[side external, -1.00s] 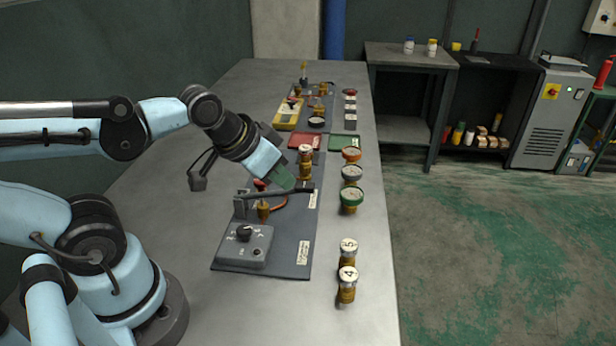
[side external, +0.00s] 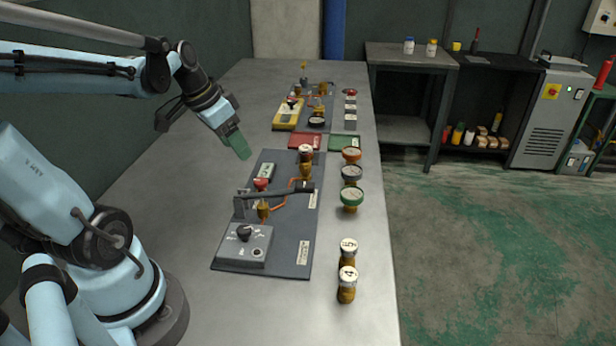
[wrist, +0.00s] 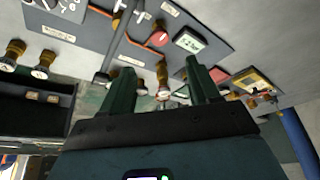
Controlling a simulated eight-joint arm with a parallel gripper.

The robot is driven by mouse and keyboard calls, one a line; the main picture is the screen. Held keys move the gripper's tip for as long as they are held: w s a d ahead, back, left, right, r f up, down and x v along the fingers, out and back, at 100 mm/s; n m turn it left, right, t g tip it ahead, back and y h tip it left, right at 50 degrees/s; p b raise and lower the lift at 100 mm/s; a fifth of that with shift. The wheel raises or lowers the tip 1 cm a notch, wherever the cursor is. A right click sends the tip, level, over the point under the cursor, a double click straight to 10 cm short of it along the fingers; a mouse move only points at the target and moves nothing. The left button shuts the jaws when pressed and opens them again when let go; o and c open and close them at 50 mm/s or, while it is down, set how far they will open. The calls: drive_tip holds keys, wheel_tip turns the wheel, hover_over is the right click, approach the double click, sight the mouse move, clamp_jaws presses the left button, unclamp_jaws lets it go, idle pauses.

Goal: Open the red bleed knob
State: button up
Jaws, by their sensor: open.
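The red bleed knob (side external: 261,184) sits on the dark panel (side external: 289,250), between a small display (side external: 266,171) and a dark lever (side external: 285,193). In the wrist view the knob (wrist: 157,39) shows near the top, beside the display (wrist: 190,41). My gripper (side external: 241,147) is above the table, up and left of the knob in the side view, and apart from it. In the wrist view its two green fingers (wrist: 160,70) are spread with nothing held between them.
A grey box with a black dial (side external: 244,233) is at the panel's near end. Brass fittings with coloured caps (side external: 351,197) line the table's right edge. Red (side external: 304,141) and green mats and a yellow device (side external: 287,114) lie farther back. The table left of the panel is clear.

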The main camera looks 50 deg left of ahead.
sight(260, 181)
drive_tip(key=shift+x, duration=5.7)
drive_tip(key=c, duration=1)
drive_tip(key=shift+c, duration=0.2)
